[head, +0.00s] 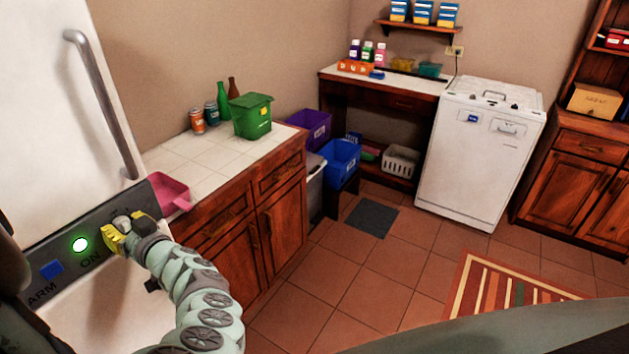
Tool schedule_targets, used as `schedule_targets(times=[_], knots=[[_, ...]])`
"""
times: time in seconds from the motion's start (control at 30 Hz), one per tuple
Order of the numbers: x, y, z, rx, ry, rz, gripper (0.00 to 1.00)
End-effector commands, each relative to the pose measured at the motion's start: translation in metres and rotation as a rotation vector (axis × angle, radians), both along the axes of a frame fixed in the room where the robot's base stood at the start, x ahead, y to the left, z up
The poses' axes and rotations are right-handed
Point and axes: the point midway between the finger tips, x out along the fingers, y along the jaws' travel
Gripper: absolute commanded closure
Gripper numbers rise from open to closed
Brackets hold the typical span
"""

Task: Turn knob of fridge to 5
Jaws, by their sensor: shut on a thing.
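The white fridge (62,95) stands at the left with a long grey vertical handle. A dark control panel (30,254) crosses its front below the door. On the panel are a lit green light (80,245) above the word ON and a blue button (51,270) above the word ARM. My gripper (114,236), with yellow fingertips, is at the right part of the panel and shut on the fridge knob (121,221). The fingers cover most of the knob, and its number marks cannot be read.
A pink dustpan-like item (168,192) lies at the counter's near edge, close to my gripper. The tiled counter (190,160) holds a green bin (251,115), cans and bottles. The floor (350,280) to the right is clear, with a striped rug (505,288).

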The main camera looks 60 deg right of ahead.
Motion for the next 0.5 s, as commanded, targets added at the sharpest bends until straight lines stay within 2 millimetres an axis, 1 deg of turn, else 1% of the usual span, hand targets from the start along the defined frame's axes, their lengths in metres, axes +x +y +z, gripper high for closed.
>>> schedule_targets(times=[0.5], knots=[[0.0005,0.0004,-0.0016,0.492,0.019,0.001,1.00]])
